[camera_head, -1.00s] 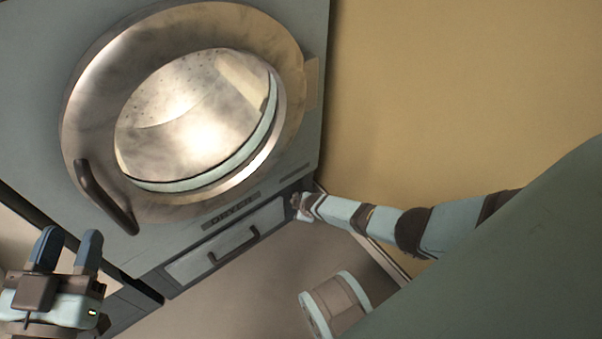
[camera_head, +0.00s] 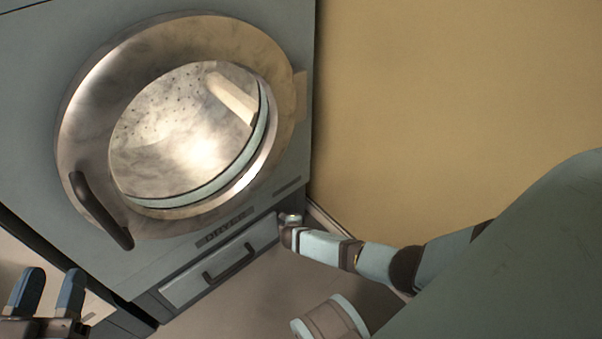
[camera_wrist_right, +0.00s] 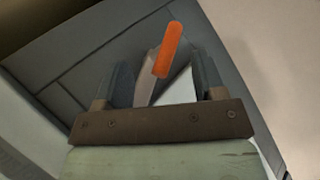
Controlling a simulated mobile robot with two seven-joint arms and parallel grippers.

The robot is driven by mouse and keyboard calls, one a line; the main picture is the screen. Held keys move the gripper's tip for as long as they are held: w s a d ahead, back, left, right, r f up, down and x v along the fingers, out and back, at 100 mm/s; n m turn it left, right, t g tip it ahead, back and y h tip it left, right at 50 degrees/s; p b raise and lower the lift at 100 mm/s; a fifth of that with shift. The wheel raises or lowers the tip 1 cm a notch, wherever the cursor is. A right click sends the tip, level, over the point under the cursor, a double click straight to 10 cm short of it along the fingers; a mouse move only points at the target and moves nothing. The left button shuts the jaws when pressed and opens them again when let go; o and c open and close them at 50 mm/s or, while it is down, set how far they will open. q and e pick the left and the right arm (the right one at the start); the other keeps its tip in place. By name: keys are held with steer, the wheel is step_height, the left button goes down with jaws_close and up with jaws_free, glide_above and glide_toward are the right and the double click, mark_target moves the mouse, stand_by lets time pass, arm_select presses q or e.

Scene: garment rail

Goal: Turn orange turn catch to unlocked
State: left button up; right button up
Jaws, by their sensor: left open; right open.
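The orange turn catch (camera_wrist_right: 168,50) shows in the right wrist view as a narrow bar, tilted, above a pale grey piece. It appears between the two dark fingers of my right gripper (camera_wrist_right: 165,82), which is open; I cannot tell whether they touch it. In the head view the catch is not visible, and my right arm reaches to the dryer's lower right corner, its fingers hidden there. My left gripper (camera_head: 48,292) is open and empty at the lower left of the head view, in front of the dryer's side.
The dryer has a round metal door (camera_head: 85,130) with a dark handle (camera_head: 100,210). Below it is a drawer (camera_head: 185,288) with a dark handle. A tan wall (camera_head: 430,90) stands right of the dryer. Some floor (camera_head: 240,315) is clear.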

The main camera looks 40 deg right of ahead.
steer(key=p+v, duration=0.6)
steer(key=v, duration=0.5)
steer(key=w+d+m+g+y+p, duration=0.1)
steer(key=d+m+g+y, duration=0.3)
steer(key=d+m, duration=0.2)
steer(key=w+d+r+m+t+y+p, duration=0.1)
steer(key=w+r+m+y, duration=0.4)
steer(key=r+y, duration=0.3)
steer(key=shift+w+r+p, duration=0.35)
steer(key=shift+r+p, duration=0.05)
steer(key=shift+r, duration=0.5)
steer(key=shift+c, duration=0.2)
